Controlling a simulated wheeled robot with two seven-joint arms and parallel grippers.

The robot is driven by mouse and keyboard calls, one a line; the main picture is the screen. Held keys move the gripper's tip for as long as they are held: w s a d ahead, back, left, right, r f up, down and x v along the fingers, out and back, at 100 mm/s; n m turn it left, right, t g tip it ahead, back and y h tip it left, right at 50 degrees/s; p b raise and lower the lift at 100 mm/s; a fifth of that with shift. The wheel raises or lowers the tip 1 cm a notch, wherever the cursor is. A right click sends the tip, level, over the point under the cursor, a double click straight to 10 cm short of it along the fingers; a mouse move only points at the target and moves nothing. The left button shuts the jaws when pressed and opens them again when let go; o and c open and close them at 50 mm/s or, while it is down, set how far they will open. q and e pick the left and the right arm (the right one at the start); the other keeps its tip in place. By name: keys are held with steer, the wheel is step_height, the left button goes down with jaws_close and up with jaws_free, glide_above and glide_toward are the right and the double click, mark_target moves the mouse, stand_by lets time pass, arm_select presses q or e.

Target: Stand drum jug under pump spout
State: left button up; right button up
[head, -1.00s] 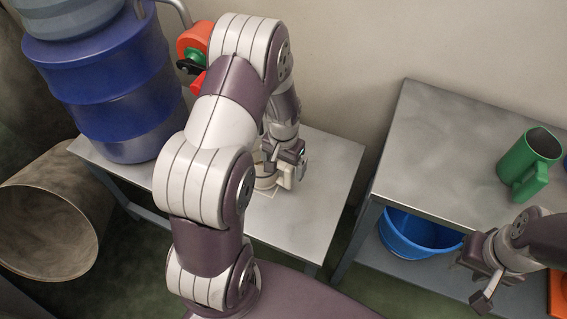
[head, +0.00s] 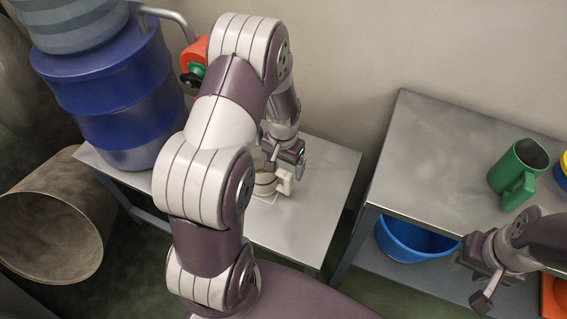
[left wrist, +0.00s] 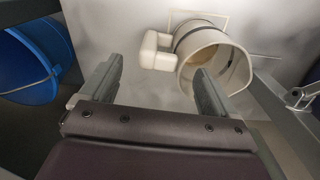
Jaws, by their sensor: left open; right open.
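A cream jug (head: 264,183) with a dark band and a side handle stands on a marked square of the left metal table. In the left wrist view the jug (left wrist: 213,56) shows its open mouth, with its handle to the left. My left gripper (head: 283,160) is open above and beside it; in the left wrist view its fingers (left wrist: 155,82) are apart, the right one overlapping the jug's rim. The orange pump part with a green piece (head: 195,62) is by the blue drum (head: 115,95); the spout's end is hidden behind my arm. My right gripper (head: 482,283) is open and empty.
A green jug (head: 516,172) stands on the right metal table (head: 435,150). A blue bucket (head: 405,240) is below it. A large brown barrel (head: 50,225) lies at the left. The left table's right part (head: 325,185) is clear.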

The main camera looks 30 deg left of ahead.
arm_select(q)
steer(key=shift+r+p, duration=0.75)
steer(key=shift+r, duration=0.25)
steer(key=shift+w+r+p, duration=0.1)
steer(key=shift+r+p, duration=0.4)
step_height(320, 180, up, 7)
steer(key=p, duration=0.6)
